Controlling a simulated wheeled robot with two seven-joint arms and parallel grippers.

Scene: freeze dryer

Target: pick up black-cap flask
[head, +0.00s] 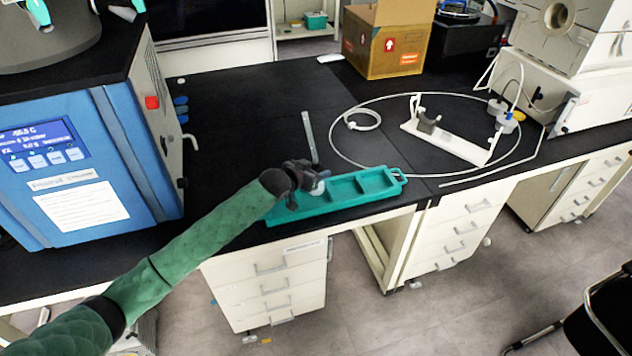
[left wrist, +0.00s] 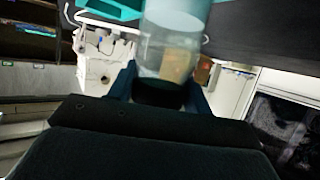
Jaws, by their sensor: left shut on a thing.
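The black-cap flask (left wrist: 170,45) is clear, with a black cap at its lower end in the left wrist view. My left gripper (left wrist: 160,92) is shut on it at the cap, one finger on each side. In the head view, my left gripper (head: 305,182) is over the left part of the teal tray (head: 345,200), and only a small pale bit of the flask (head: 318,187) shows beside it. The gripper and arm hide the rest, so I cannot tell whether the flask touches the tray. My right gripper is not in view.
A blue freeze dryer (head: 75,170) stands left on the black bench. A tall thin grey piece (head: 309,135) rises behind the tray. A white stand (head: 450,145) inside a tubing loop is to the right, and a cardboard box (head: 385,45) is behind.

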